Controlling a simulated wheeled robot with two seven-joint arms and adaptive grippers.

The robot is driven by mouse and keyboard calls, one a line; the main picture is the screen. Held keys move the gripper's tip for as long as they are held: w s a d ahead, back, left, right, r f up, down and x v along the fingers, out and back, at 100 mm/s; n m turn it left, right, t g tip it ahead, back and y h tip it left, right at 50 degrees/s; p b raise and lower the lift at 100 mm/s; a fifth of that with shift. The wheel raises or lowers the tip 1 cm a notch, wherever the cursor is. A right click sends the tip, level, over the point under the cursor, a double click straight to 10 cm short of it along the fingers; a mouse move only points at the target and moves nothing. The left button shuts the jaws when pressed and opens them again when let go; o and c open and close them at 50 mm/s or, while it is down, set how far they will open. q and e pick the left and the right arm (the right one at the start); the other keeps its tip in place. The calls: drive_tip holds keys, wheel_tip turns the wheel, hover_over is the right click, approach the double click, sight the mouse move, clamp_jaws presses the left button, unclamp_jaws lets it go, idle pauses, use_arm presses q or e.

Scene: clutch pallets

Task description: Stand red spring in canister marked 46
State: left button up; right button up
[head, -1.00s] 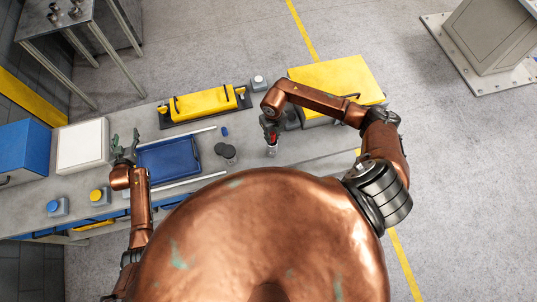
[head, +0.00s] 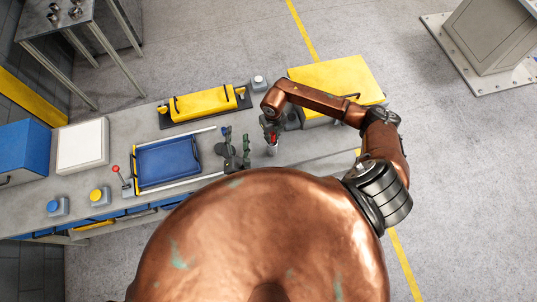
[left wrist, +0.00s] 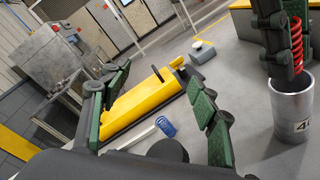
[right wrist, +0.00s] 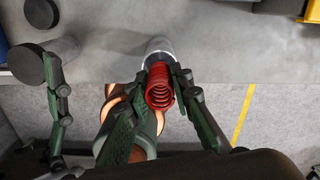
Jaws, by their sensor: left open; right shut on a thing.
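The red spring (right wrist: 160,88) is upright in my right gripper (head: 270,134), which is shut on it. It also shows in the left wrist view (left wrist: 297,42), its lower end at or just above the mouth of a grey canister (left wrist: 293,112). The canister's label shows a 4; its second digit is cut off. The canister stands on the bench under my right gripper in the head view (head: 271,150). My left gripper (head: 237,140) is open and empty, just left of my right gripper, by a dark-topped canister (right wrist: 32,66). The spring's lower end is hidden in the right wrist view.
A blue spring (left wrist: 165,126) stands on the bench behind the dark-topped canister. A yellow clutch pallet (head: 204,103) is behind; a yellow-topped block (head: 335,82) is at right.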

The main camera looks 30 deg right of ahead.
sight(271, 147)
use_arm(q)
drive_tip(key=s+d+f+n+g+h, duration=0.1)
drive_tip(key=s+d+f+n+g, duration=0.2)
drive_tip(key=s, duration=0.4)
drive_tip(key=s+d+f+n+g, duration=0.1)
drive_tip(key=s+d+f+n, duration=0.25)
drive_tip(key=s, duration=0.35)
drive_tip(key=shift+n, duration=0.35)
drive_tip(key=x, duration=1.1)
drive_tip(key=shift+w+d, duration=0.15)
drive_tip(key=shift+d, duration=0.4)
clamp_jaws()
use_arm(e)
drive_tip(key=shift+f, duration=0.15)
drive_tip(key=shift+s+f, duration=0.1)
drive_tip(key=shift+f, duration=1)
